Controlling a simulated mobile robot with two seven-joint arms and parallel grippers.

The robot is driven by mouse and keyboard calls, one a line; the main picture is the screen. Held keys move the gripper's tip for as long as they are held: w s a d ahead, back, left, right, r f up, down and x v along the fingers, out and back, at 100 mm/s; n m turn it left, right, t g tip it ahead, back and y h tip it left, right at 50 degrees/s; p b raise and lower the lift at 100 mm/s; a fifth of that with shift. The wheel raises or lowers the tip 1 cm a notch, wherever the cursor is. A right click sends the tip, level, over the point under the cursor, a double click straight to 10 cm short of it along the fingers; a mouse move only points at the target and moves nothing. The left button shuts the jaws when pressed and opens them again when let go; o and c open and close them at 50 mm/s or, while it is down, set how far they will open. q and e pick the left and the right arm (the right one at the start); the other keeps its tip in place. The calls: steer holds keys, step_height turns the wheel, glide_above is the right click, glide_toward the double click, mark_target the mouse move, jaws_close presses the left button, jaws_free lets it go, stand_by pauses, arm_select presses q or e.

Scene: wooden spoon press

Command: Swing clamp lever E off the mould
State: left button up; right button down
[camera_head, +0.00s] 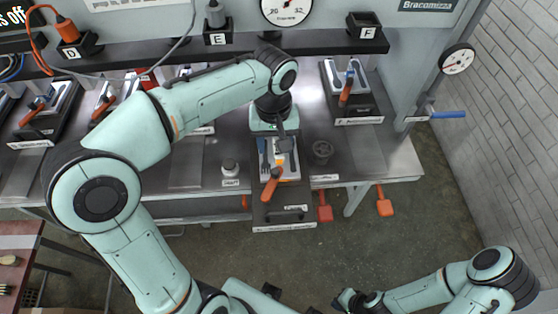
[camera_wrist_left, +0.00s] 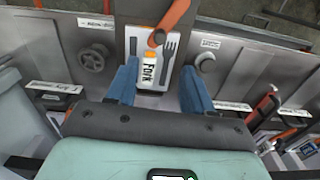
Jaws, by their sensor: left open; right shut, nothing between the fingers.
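An orange clamp lever (camera_head: 270,186) lies over a pale mould (camera_head: 289,166) on a black sliding base in the head view. I take it for lever E; no letter shows on it. The mould plate (camera_wrist_left: 134,43) shows cutlery shapes. My left gripper (camera_wrist_left: 160,88) is open above the mould, its blue fingers either side of the white piece, with no contact clear. My right gripper (camera_head: 346,300) is shut and empty, low, away from the bench.
A shelf (camera_head: 320,42) carries plates D, E and F. Similar clamp stations stand left and at right (camera_head: 350,95). A dark knob (camera_head: 323,151) and a small round weight (camera_head: 230,168) flank the mould. A blue-handled valve (camera_head: 447,115) is at right. The floor between bench and right arm is clear.

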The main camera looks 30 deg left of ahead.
mark_target(276, 170)
arm_select(q)
step_height(276, 170, down, 12)
steer(key=shift+f+b, duration=0.1)
steer(key=shift+b, duration=0.55)
arm_select(e)
steer(key=shift+s+f, duration=0.65)
steer(key=shift+f, duration=0.25)
arm_select(q)
jaws_close()
